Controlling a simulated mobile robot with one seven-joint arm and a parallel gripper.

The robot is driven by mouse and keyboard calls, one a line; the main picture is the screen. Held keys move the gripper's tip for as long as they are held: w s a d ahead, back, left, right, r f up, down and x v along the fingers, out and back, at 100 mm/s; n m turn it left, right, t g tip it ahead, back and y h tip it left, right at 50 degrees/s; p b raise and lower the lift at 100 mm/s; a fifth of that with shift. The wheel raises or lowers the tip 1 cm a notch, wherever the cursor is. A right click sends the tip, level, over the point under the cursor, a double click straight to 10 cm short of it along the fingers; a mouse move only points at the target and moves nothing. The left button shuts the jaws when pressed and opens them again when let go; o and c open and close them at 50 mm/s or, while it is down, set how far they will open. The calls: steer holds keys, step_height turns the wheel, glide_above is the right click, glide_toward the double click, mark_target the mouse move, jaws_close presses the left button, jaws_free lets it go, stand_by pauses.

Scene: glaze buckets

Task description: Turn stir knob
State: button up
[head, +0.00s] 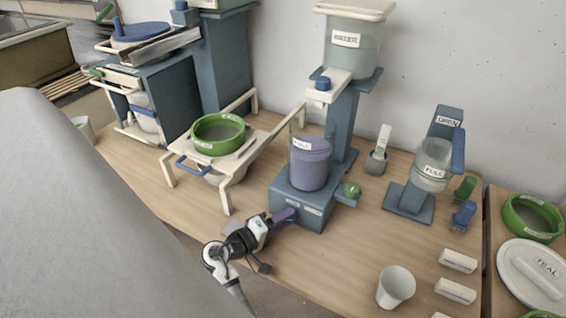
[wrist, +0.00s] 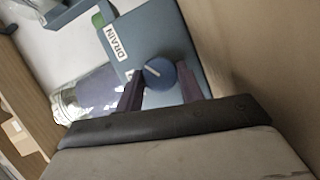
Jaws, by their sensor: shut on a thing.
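A blue-grey stirrer base (head: 303,200) stands near the table's front edge, with a purple bucket (head: 311,168) on top. In the wrist view, a round dark blue knob (wrist: 158,73) with a light pointer line sits on the front of the base (wrist: 160,30), beside a "DRAIN" label (wrist: 116,42). My gripper (wrist: 159,80) has its two purple fingers on either side of the knob, shut on it. In the head view my gripper (head: 288,214) reaches the base's front from the left, and the knob is hidden by the fingers.
A green-handled valve (head: 351,190) sticks out to the base's right. A white cup (head: 396,287) and white blocks (head: 458,261) stand at the right front. A cream stand (head: 228,158) with a green-rimmed sieve (head: 218,134) is at the left. Table between base and cup is clear.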

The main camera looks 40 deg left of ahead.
steer(key=o, duration=1)
steer(key=b+v, duration=0.3)
steer(key=v, duration=1)
steer(key=shift+s+r+b, duration=0.15)
steer(key=shift+s+b, duration=0.25)
